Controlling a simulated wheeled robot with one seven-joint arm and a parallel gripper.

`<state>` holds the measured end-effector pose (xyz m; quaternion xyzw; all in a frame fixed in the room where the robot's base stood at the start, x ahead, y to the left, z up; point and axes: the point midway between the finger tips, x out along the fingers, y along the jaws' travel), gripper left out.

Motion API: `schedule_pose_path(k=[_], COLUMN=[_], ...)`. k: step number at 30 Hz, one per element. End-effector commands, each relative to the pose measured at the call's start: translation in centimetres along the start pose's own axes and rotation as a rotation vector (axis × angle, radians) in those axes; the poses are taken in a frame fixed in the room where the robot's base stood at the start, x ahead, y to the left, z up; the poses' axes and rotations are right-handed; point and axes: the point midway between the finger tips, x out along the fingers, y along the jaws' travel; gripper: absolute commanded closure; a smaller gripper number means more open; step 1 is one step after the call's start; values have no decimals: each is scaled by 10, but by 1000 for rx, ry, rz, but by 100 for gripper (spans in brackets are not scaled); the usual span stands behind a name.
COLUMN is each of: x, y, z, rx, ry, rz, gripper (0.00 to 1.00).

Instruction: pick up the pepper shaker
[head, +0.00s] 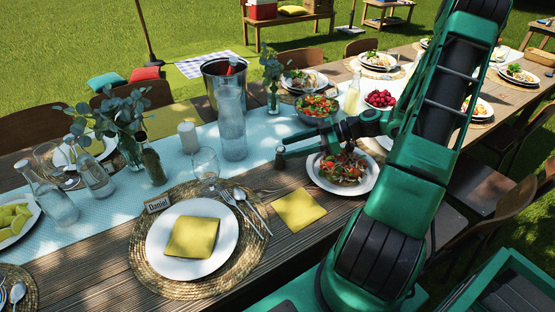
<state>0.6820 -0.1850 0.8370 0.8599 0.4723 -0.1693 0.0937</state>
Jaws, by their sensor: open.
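A small dark shaker (280,158), which looks like the pepper shaker, stands upright on the table near the runner's edge, right of the wine glass. My gripper (287,146) reaches in from the right with its dark fingers pointing left. It is open. Its fingertips are right at the shaker and overlap it in the picture. I cannot tell whether they touch it or whether it stands fully between them. My green arm covers the right part of the table.
A salad plate (357,187) lies just below my gripper, and a salad bowl (303,112) stands behind it. A glass bottle (232,125) and a wine glass (206,165) stand to the left. A yellow napkin (299,209) lies in front on bare wood.

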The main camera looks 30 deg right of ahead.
Motion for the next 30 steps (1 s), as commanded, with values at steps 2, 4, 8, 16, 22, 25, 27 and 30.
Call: schedule_pose_path(k=[2,4,8,16,22,25,27,30], x=[12,19,27,58,77,79,79,79], y=[0,0,0,-2,-2,-2,-2,-2], z=[0,0,0,-6,-5,-5,-5,-5], rx=[2,2,2,2,2,2,2,2], ry=[-1,-2,-2,-2,-3,-3,-4,-4], rz=[-3,-1,-1,-4,-1,-1,-1,0], gripper=[52,52,52,52,52,52,52,55])
